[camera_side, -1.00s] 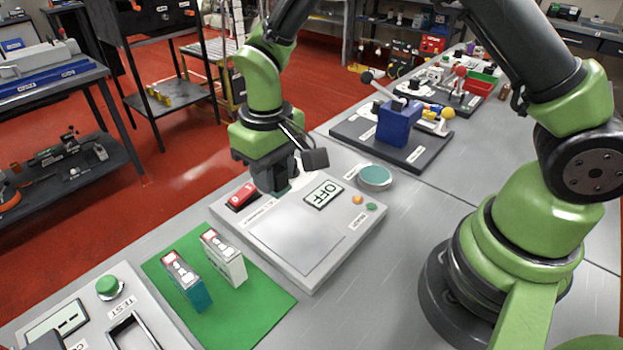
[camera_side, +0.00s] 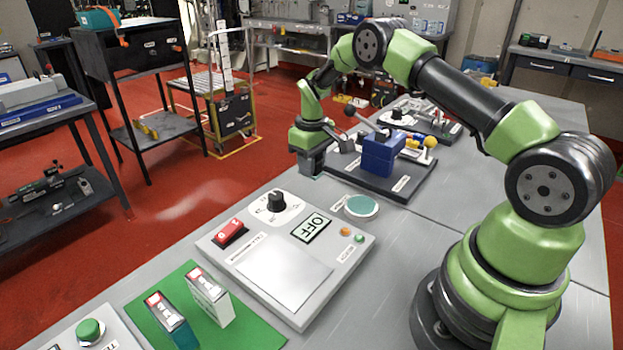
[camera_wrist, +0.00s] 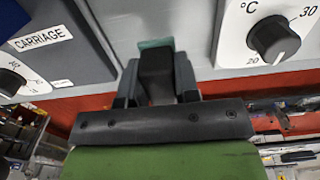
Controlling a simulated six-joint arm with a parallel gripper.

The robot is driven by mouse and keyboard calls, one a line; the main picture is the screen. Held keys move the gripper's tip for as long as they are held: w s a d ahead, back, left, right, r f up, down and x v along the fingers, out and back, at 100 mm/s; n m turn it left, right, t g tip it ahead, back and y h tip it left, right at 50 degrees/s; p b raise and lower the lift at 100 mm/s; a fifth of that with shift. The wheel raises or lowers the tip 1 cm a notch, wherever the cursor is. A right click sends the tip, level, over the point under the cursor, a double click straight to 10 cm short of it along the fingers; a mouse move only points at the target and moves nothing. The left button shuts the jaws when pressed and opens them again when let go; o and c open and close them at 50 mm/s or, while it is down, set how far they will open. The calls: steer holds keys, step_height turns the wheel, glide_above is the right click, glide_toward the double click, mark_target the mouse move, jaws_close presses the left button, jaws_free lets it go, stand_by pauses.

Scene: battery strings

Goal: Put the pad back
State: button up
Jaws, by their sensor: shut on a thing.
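My gripper (camera_side: 312,165) is beyond the far end of the grey panel box (camera_side: 212,240), left of the blue carriage block (camera_side: 381,152). In the wrist view my gripper (camera_wrist: 155,75) is shut on a thin teal piece (camera_wrist: 155,44), likely the pad, and mostly hidden by the fingers. A sliver of teal shows under the gripper in the side view. Whether it touches the table is unclear. A round teal-topped disc (camera_side: 361,206) sits beside the panel.
The panel box carries a black knob (camera_side: 277,200), a red switch (camera_side: 230,232) and an OFF display (camera_side: 312,227). Two battery-like blocks (camera_side: 207,296) stand on a green mat (camera_side: 250,327). The dark carriage base (camera_side: 394,185) lies right of my gripper.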

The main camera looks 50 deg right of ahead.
mark_target(312, 189)
steer(key=shift+f, duration=1.95)
steer(key=shift+f, duration=0.15)
steer(key=o, duration=0.9)
